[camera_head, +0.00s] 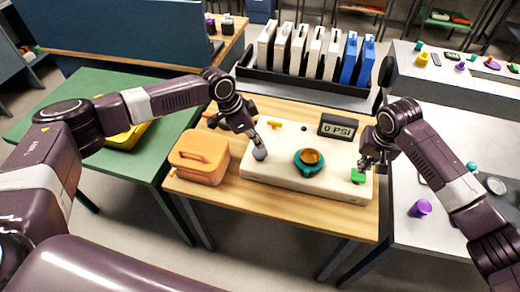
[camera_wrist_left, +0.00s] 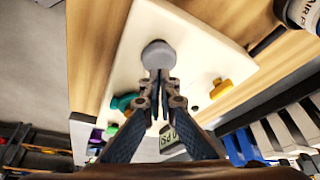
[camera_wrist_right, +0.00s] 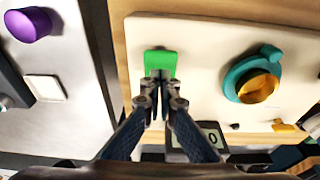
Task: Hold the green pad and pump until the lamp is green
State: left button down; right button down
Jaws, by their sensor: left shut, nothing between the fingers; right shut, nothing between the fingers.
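A cream panel box (camera_head: 285,177) lies on the wooden table. The green pad (camera_head: 358,175) is near its right end; it also shows in the right wrist view (camera_wrist_right: 160,60). My right gripper (camera_head: 367,164) is shut and empty, its tips right at the pad; contact cannot be told. A round grey knob (camera_head: 259,153), perhaps the pump, is at the left part of the box and in the left wrist view (camera_wrist_left: 158,52). My left gripper (camera_head: 255,139) is shut and empty, its tips at the knob; contact cannot be told. A display (camera_head: 338,127) reads 0 PSI. No green-lit lamp shows.
A teal ring with an amber dome (camera_head: 311,157) sits mid-box, between my grippers. A yellow handle (camera_head: 275,124) is behind the knob. An orange case (camera_head: 199,158) stands left of the box. A black rack (camera_head: 300,87) of white and blue cases is behind. A purple cylinder (camera_head: 420,208) is right.

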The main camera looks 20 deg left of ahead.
aim_at(260, 151)
jog(key=shift+f, duration=0.1)
dwell(0.3)
jog(key=shift+f, duration=1.2)
pick_arm(q)
jog(key=shift+s+f, duration=0.1)
jog(key=shift+f, duration=1.5)
jog(key=shift+r, duration=1.15)
jog(key=shift+f, duration=0.1)
